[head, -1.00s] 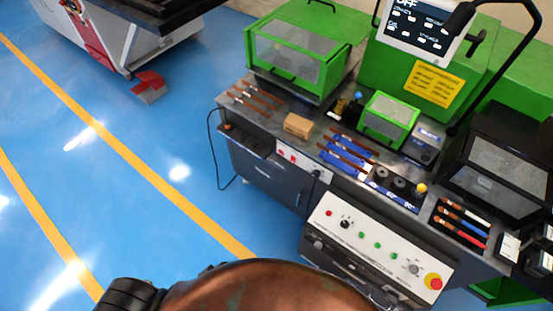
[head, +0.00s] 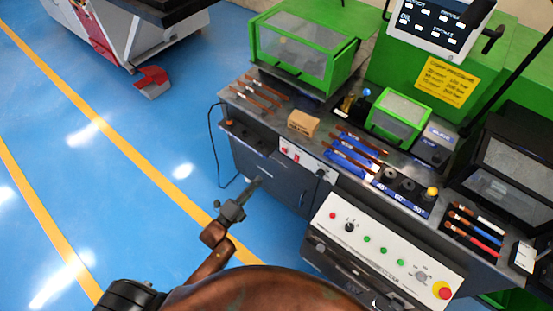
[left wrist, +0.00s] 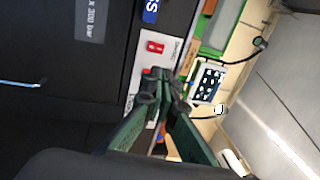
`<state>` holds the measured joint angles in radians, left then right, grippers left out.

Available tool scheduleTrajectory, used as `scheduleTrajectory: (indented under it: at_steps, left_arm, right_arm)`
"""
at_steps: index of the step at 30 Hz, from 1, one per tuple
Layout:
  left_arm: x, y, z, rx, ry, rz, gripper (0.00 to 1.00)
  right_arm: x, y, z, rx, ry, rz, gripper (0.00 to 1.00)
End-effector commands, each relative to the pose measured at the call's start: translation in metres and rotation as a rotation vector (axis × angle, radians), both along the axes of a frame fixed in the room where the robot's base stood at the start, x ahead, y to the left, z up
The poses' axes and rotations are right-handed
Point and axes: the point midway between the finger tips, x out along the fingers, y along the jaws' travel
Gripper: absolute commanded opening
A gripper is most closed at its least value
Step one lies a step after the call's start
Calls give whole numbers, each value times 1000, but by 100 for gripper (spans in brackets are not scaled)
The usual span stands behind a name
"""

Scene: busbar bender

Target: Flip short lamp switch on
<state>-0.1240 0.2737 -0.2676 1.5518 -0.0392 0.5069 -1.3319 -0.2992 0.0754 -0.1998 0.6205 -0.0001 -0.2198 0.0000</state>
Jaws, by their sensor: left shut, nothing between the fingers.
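A white switch plate (head: 307,161) with small red rocker switches (head: 284,151) is on the upper front of the dark cabinet. Which switch is for the short lamp cannot be read. In the left wrist view a red switch (left wrist: 155,47) sits on the white plate, and a second red one shows partly behind the fingertips. My left gripper (head: 257,182) is shut and empty, below and left of the plate in the head view. In the left wrist view its dark fingertips (left wrist: 163,84) overlap the plate's end; contact cannot be told. My right gripper is not in view.
The bench top holds a cardboard box (head: 303,123), copper bars on a blue rack (head: 350,157) and green guards (head: 399,116). A sloped control panel (head: 385,245) juts out at the right. A black cable (head: 212,150) hangs at the left. The blue floor in front is open.

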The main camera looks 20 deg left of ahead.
Motion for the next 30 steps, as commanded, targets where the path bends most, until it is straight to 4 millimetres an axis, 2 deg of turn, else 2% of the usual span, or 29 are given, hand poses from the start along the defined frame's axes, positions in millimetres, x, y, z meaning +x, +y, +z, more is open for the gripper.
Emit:
scheduleTrajectory:
  at_steps: [5,21,30]
  left_arm:
    - [14,-5,2,-1,-2,-1,0]
    - [108,-39,18,-2,2,0,0]
    - [129,-47,23,-1,3,1,0]
  right_arm:
    - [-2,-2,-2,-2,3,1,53]
    - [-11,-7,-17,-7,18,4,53]
    - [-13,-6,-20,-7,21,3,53]
